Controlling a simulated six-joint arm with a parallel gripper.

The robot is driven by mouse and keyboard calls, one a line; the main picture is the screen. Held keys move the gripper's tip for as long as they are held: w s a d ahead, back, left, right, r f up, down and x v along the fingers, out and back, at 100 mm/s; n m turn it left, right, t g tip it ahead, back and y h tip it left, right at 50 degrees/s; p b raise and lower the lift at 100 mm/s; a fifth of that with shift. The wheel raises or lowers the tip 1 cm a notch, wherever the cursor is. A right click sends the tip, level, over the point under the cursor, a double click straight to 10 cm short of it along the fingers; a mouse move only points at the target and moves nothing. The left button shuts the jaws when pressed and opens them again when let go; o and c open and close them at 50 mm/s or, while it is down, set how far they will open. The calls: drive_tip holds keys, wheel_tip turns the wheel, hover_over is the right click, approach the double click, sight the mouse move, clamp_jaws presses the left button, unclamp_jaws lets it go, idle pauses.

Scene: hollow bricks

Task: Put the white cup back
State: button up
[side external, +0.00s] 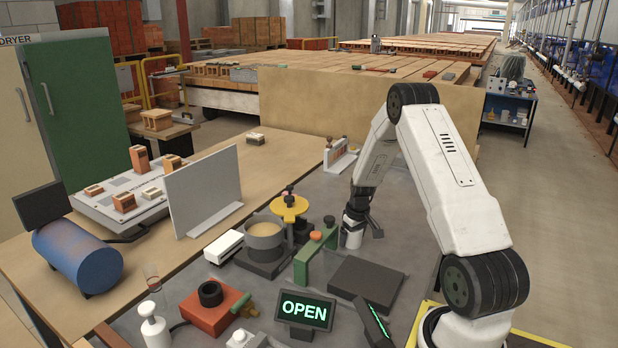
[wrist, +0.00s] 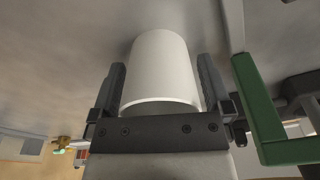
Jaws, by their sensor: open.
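The white cup (wrist: 160,70) is between the two dark fingers of my gripper (wrist: 161,80) in the wrist view. The fingers are open, one on each side of the cup, with a narrow gap showing. In the side external view, the cup (side external: 352,239) shows low under my gripper (side external: 361,226), at the grey worktop. The gripper partly covers it there, and its contact with the worktop is hard to make out.
A green bracket (side external: 316,257) stands left of the cup and also shows in the wrist view (wrist: 262,115). A dark flat block (side external: 366,283) lies in front. A yellow-topped device (side external: 289,208) and a round pan (side external: 265,232) stand further left. Bare worktop lies behind the gripper.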

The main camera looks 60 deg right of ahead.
drive_tip(key=shift+r, duration=0.15)
wheel_tip(320, 180, up, 12)
drive_tip(key=s, duration=0.1)
drive_tip(key=shift+s+a, duration=0.25)
drive_tip(key=shift+a, duration=0.1)
idle(1.1)
